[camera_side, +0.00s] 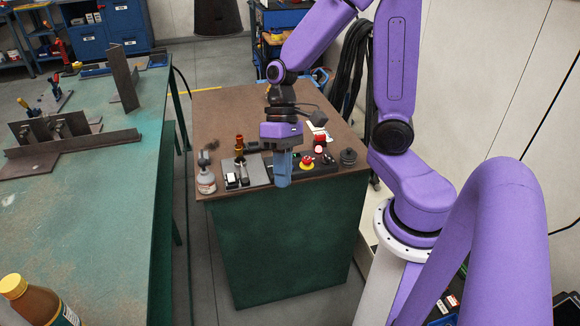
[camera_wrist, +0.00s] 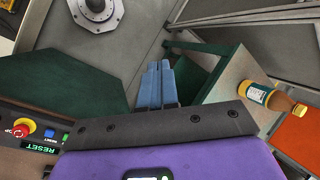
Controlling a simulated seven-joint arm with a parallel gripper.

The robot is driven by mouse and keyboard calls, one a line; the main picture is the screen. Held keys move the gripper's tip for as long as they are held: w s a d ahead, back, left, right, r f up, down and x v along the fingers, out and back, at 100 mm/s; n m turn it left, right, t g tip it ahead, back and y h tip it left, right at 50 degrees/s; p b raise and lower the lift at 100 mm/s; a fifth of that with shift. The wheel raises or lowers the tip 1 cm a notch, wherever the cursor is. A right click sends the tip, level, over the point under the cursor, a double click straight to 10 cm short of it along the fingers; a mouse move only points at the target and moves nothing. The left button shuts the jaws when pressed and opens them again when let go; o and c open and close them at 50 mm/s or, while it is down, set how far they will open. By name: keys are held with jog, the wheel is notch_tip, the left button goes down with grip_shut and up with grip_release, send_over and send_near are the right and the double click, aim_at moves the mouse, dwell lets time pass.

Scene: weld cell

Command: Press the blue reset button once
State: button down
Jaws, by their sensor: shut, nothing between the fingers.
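The blue reset button (camera_wrist: 50,132) shows at the left of the wrist view, on a dark control panel (camera_wrist: 82,128) beside a red emergency-stop button (camera_wrist: 22,128) on a yellow base. In the side view my gripper (camera_side: 282,184) points down at the front edge of the brown-topped cabinet, left of the emergency stop (camera_side: 307,161). The blue button cannot be made out there, probably behind my fingers.
A green workbench (camera_side: 110,220) stands left, with an amber bottle (camera_side: 38,300).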

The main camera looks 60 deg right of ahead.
jog(key=w+d+f+m+t+y, duration=0.1)
jog(key=w+d+f+m+t, duration=0.25)
jog(key=w+d+m, duration=0.45)
jog(key=w+d+f+m+t+y, duration=0.1)
jog(key=w+d+f+m+t, duration=0.1)
jog(key=w+d+m+t, duration=0.55)
jog(key=s+d+f+m+h, duration=0.2)
jog(key=d+m, duration=0.4)
jog(key=d, duration=0.5)
jog(key=shift+s+f+h, duration=0.3)
jog(key=shift+s+f, duration=0.15)
jog(key=shift+s, duration=0.2)
jog(key=shift+d+f+m, duration=0.1)
jog(key=shift+m, duration=0.15)
jog(key=shift+f, duration=4.3)
jog(key=shift+f, duration=0.2)
jog(key=shift+f, duration=0.25)
